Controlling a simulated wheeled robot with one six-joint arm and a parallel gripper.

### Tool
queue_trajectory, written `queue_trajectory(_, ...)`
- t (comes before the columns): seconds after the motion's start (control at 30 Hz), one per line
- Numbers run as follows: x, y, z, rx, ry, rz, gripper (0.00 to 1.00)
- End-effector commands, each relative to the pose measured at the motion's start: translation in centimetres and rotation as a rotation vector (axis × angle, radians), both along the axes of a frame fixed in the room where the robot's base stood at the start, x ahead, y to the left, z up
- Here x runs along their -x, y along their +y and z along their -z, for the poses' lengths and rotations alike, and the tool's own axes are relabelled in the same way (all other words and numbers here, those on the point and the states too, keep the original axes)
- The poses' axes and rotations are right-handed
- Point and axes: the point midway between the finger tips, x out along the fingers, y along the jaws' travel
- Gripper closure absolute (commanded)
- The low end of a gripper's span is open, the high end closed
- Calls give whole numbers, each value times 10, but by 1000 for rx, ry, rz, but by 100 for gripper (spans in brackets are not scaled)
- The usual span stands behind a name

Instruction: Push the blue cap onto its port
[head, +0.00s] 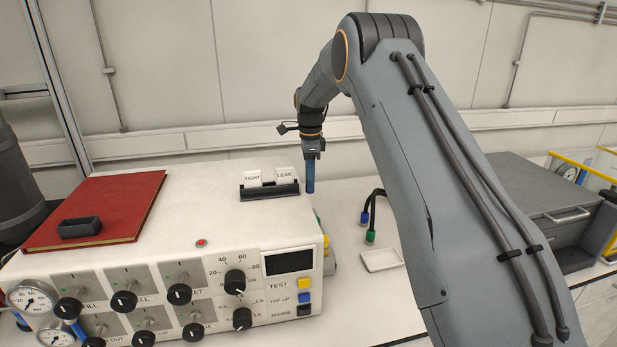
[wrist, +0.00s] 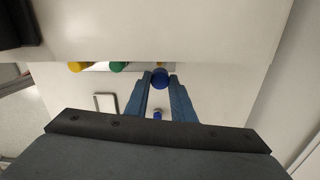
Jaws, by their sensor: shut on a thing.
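The blue cap (wrist: 159,79) is a round blue piece between my fingertips in the wrist view. My gripper (wrist: 160,84) is shut on it, one finger on each side. In the head view my gripper (head: 310,180) points down beside the right end of the white reactor box (head: 225,215). A yellow port (wrist: 76,67) and a green port (wrist: 118,67) show along the box edge, and the cap lines up roughly with their row. The blue port is hidden, so I cannot tell whether the cap touches it.
Hoses with a blue end (head: 364,217) and a green end (head: 370,237) stand right of the box. A small white tray (head: 382,260) lies on the bench near them. A black holder (head: 268,191) with TIGHT and LEAK cards sits on the box. A grey drawer unit (head: 545,195) is farther right.

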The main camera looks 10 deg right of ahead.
Motion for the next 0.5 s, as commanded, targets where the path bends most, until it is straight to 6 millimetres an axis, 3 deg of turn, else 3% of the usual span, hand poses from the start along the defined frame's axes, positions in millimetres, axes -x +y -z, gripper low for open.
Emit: queue_trajectory(0.5, 0, -1, 8, 0, 1, 1, 97)
